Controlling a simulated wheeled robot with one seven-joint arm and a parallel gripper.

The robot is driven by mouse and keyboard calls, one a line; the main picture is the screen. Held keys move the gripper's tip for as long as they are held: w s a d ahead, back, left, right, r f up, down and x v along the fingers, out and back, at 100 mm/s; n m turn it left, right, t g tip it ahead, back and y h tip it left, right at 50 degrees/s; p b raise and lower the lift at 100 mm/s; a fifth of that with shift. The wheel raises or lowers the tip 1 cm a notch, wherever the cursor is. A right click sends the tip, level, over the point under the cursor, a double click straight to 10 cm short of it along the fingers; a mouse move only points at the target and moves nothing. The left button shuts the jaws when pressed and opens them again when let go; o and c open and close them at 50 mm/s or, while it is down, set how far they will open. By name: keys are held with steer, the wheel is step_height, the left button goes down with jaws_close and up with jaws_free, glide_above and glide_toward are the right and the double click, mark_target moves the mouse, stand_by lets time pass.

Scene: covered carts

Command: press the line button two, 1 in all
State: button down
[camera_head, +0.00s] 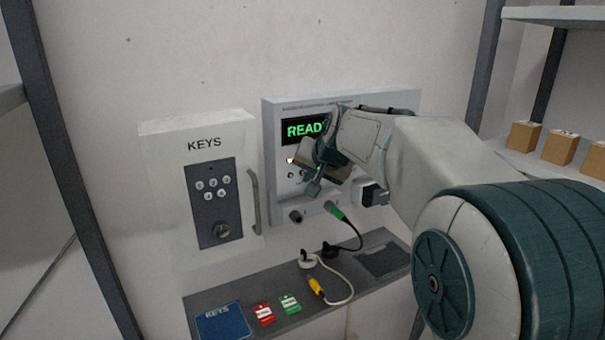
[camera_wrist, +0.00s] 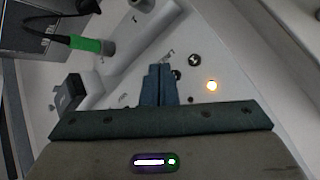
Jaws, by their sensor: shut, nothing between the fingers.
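The grey-white panel (camera_head: 271,150) on the wall has a display (camera_head: 297,130) with green letters, "READ" visible, the rest hidden by my arm. A small lit button (camera_head: 290,160) shows below the display, with a dark round one (camera_head: 290,175) under it. In the wrist view the lit button (camera_wrist: 212,86) glows orange-white, with a dark round knob or button (camera_wrist: 194,60) near it. Their labels are too small to read, so I cannot tell which is line button two. My gripper (camera_head: 313,188) is shut and empty in front of the panel; its fingertips (camera_wrist: 160,70) point at the panel face.
A key box (camera_head: 160,200) with keypad and handle hangs left of the panel. A green plug (camera_head: 335,211) on a black cable sits at the panel's lower edge.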

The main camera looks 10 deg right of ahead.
steer(key=shift+w+a, duration=0.15)
steer(key=shift+w, duration=0.25)
steer(key=shift+w+a, duration=0.1)
steer(key=shift+w, duration=0.2)
stand_by(0.5)
steer(key=shift+s, duration=0.15)
steer(key=shift+s+d+b, duration=0.25)
steer(key=shift+s+b, duration=0.05)
steer(key=shift+s, duration=0.25)
steer(key=shift+s, duration=0.1)
steer(key=s, duration=0.1)
steer(key=s+d+b, duration=0.1)
steer(key=s, duration=0.1)
steer(key=s+b, duration=0.1)
steer(key=shift+s+d, duration=0.3)
stand_by(0.7)
